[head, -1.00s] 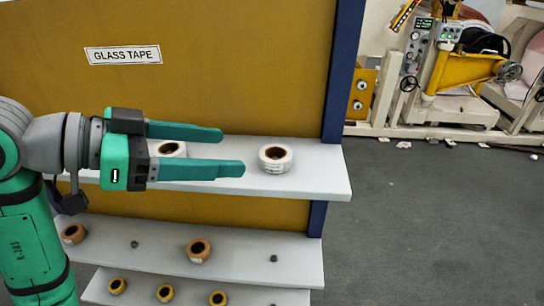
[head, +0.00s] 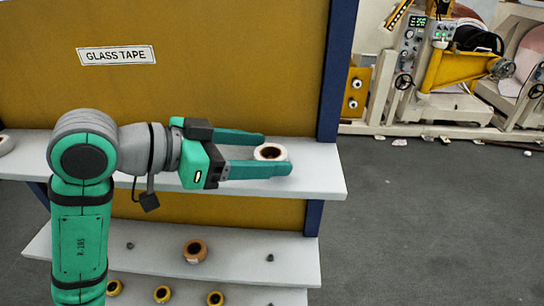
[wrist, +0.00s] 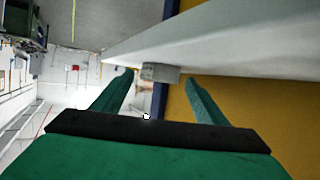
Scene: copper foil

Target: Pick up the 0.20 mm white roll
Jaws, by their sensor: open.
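A white roll (head: 270,152) with a brown core sits near the right end of the upper shelf. It also shows in the wrist view (wrist: 160,72), small, between the tips of the fingers. Any thickness marking on it is too small to read. My gripper (head: 276,154) is open and level, reaching in from the left. In the head view one finger is behind the roll and the other passes in front, hiding its lower part. I cannot tell whether either finger touches it.
Another white roll (head: 6,144) is at the far left of the upper shelf (head: 325,178). The lower shelf holds a tan roll (head: 196,251), and yellow rolls (head: 162,294) sit below. A blue post (head: 338,70) stands behind; open floor is right.

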